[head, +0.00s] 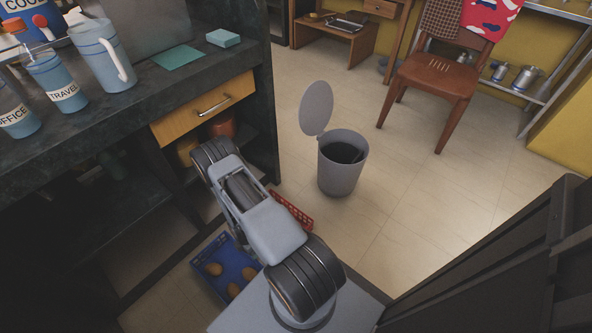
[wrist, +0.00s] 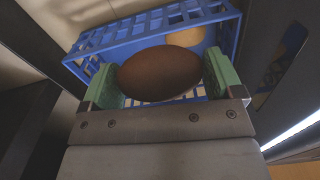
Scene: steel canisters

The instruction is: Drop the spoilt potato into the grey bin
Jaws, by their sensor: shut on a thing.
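In the wrist view, my gripper (wrist: 160,82) is shut on a dark brown potato (wrist: 160,72), with a green pad on each side of it. Behind the potato is a blue crate (wrist: 150,38). The blue crate (head: 250,256) also shows in the head view, on the floor at the lower middle, with several potatoes in it. In the head view my gripper is hidden behind my arm. The grey bin (head: 340,176) stands on the floor beyond my arm, with its round lid raised and its dark inside showing.
A red crate (head: 293,210) stands beside my arm. A dark counter (head: 160,70) with bottles and a yellow drawer (head: 203,108) is on the left. A wooden chair (head: 437,78) is at the back right. The tiled floor around the bin is clear.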

